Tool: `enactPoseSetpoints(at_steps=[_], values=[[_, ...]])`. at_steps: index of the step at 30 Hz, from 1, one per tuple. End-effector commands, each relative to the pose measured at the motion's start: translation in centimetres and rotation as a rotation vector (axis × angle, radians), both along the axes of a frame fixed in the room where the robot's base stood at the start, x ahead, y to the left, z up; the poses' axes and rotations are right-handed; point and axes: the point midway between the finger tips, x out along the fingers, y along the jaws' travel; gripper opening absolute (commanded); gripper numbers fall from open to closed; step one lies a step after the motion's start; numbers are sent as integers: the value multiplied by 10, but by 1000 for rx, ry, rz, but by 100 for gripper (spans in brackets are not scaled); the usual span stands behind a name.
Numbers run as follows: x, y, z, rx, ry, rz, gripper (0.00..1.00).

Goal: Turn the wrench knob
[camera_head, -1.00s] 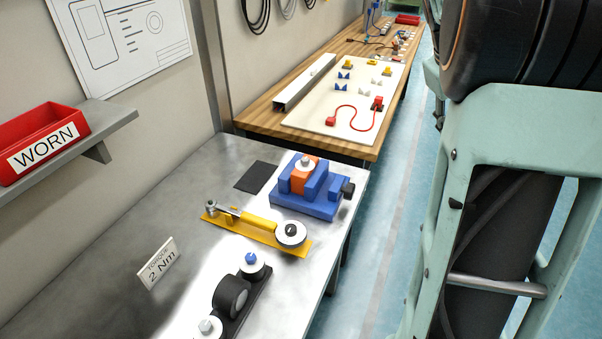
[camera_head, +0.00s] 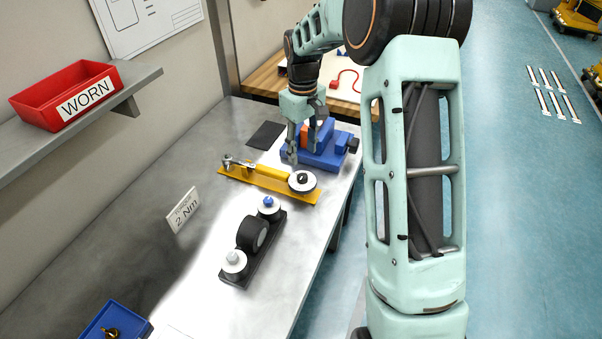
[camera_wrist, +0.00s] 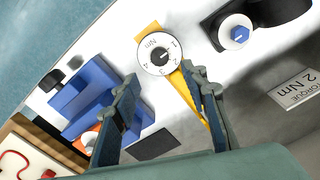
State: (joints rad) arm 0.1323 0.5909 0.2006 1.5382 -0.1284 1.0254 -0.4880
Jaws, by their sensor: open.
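The wrench knob is a white round dial (camera_head: 302,181) at the right end of a yellow torque wrench (camera_head: 262,175) on the metal bench. In the wrist view the dial (camera_wrist: 152,66) shows "Nm", numbers and a dark centre mark. My gripper (camera_head: 303,152) points down just behind the dial in the head view, in front of the blue vise (camera_head: 326,160). In the wrist view my gripper (camera_wrist: 160,76) is open and empty. The dial lies beyond its fingertips, roughly between them, with no clear contact. The "2 Nm" torque sign (camera_head: 183,210) stands to the left.
A black stand (camera_head: 240,272) with white-based knobs lies in front of the wrench. The vise holds an orange piece close to my gripper. A red "WORN" bin (camera_head: 68,95) sits on the left shelf. A blue tray (camera_head: 113,322) is at the lower left.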

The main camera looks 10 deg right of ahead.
Motion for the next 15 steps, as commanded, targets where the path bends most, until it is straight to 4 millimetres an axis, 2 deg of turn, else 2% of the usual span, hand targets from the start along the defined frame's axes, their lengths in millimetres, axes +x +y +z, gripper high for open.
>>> enactPoseSetpoints(at_steps=[9, 15], values=[[-2, 0, -60, -1, 5, 0, 40], [-1, 0, -83, -1, 2, 0, 40]])
